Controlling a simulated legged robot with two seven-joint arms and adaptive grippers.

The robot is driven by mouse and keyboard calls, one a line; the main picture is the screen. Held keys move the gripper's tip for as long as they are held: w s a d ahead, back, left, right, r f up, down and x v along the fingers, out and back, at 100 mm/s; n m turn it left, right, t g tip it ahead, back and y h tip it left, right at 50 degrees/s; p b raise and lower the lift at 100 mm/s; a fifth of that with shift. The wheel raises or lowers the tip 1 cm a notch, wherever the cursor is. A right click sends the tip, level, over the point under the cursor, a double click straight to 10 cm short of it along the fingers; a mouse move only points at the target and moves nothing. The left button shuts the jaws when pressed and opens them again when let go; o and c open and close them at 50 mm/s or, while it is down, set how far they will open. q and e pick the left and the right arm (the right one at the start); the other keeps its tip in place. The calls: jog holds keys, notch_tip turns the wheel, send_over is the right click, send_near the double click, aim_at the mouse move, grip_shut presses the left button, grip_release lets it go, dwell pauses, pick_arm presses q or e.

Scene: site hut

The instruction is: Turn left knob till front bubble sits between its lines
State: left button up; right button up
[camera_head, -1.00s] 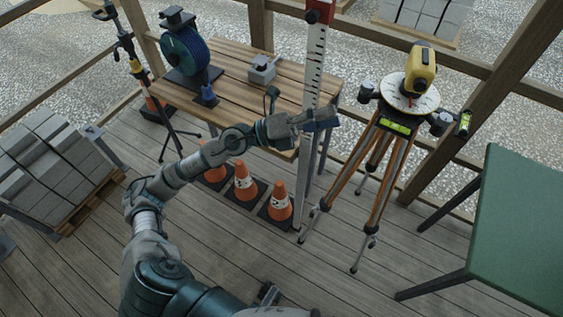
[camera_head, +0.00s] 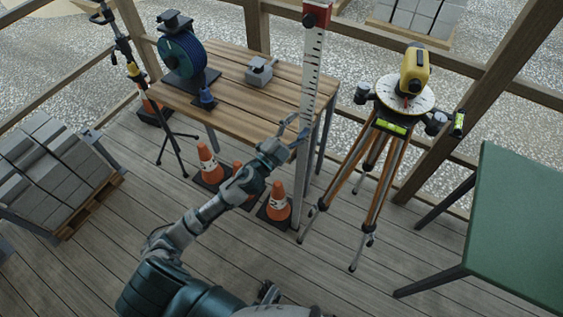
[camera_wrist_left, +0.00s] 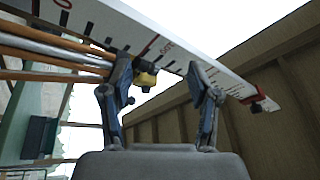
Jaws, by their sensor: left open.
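The yellow level (camera_head: 414,70) sits on a round white plate on a wooden-legged tripod (camera_head: 375,180). The left knob (camera_head: 362,92) is dark and stands at the plate's left; another knob (camera_head: 436,122) is at its right. The front bubble vial (camera_head: 391,127) is bright green below the plate; its bubble and lines are too small to read. My left gripper (camera_head: 296,128) is open and empty, left of the tripod and apart from the knob. In the left wrist view my gripper (camera_wrist_left: 160,68) has its fingers spread, with part of the yellow level (camera_wrist_left: 147,79) between them.
A white graduated staff (camera_head: 313,70) stands upright close by my left gripper. Orange cones (camera_head: 278,200) stand below. A second vial (camera_head: 459,123) is at the right. A green table (camera_head: 520,225) stands at lower right.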

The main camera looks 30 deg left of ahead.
pick_arm(q)
jog(key=s+a+f+n+g+y, duration=0.1)
jog(key=a+f+n+g+y, duration=0.1)
jog(key=f, duration=0.7)
jog(key=s+a+f+n+g+y, duration=0.1)
jog(key=f+n+y, duration=0.3)
jog(key=f, duration=0.5)
jog(key=shift+s+a+f+n+g+p, duration=0.3)
jog(key=shift+s+a+n+g, duration=0.15)
jog(key=shift+a+g, duration=0.3)
jog(key=shift+d, duration=0.15)
